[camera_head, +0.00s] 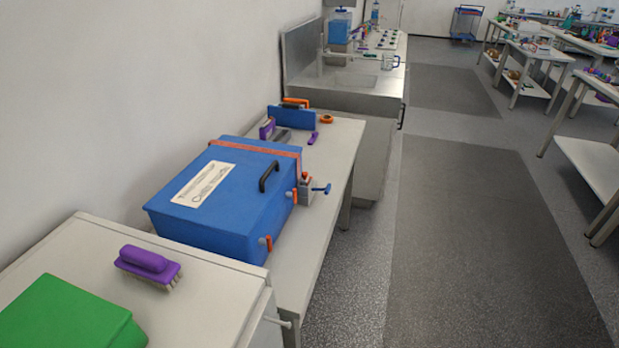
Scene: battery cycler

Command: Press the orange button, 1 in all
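A blue lidded box (222,195) with a white label and a black handle stands on a light table against the wall. Beside its right far corner is a small grey unit (307,190). An orange-red cap (306,176), which looks like the button, sits on top of this unit. Orange latches (266,243) are on the box's front side. The cap is small, and I cannot tell whether it is pressed. My gripper is not in view.
A nearer cabinet top (140,290) holds a purple brush (148,263) and a green block (70,318). A metal sink counter (350,98) stands beyond the table. The aisle floor with a dark mat (470,240) is clear. Other tables (592,165) line the right.

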